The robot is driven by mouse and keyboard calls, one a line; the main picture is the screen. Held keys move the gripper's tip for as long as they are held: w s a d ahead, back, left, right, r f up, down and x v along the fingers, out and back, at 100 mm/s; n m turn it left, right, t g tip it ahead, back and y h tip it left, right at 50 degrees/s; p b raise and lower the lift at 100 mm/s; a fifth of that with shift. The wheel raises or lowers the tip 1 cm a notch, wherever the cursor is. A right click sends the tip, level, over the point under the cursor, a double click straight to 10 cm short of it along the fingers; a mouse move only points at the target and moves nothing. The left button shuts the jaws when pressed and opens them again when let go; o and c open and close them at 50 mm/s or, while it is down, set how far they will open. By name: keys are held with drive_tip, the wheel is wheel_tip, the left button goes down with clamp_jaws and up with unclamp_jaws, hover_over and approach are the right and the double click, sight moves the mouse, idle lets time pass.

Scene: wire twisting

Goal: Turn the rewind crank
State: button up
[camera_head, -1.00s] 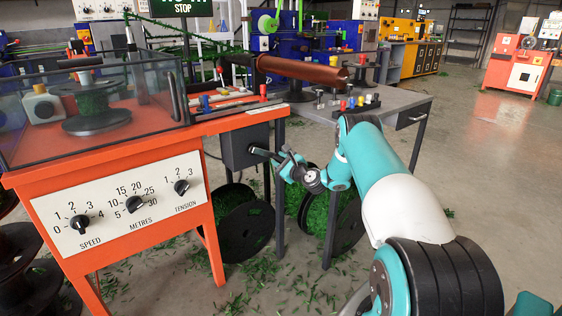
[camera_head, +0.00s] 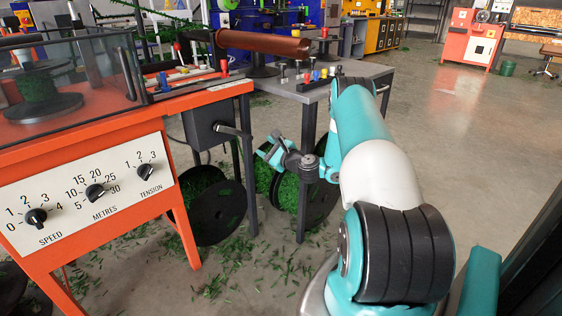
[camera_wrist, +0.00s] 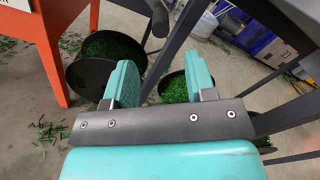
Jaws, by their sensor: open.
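The rewind crank (camera_head: 232,130) is a dark arm on the side of a grey box (camera_head: 203,124) under the orange machine's right end. My gripper (camera_head: 263,148) is open and empty, to the right of the crank's end and slightly lower in the head view, apart from it. In the wrist view my gripper (camera_wrist: 160,70) shows two teal fingers spread wide. A dark rounded handle end (camera_wrist: 159,18), apparently the crank's, shows beyond the fingertips, roughly in line with the gap. Nothing is between the fingers.
The orange machine (camera_head: 95,125) has a panel with three knobs. A grey table (camera_head: 365,72) with a copper-coloured roller stands behind. Table legs (camera_head: 308,175) and black reels (camera_head: 218,213) with green wire are near my gripper. Open floor (camera_head: 460,120) lies right.

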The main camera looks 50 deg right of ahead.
drive_tip(key=s+b, duration=0.6)
drive_tip(key=b, duration=0.6)
drive_tip(key=shift+s+a, duration=0.3)
drive_tip(key=shift+s, duration=0.1)
idle(1.1)
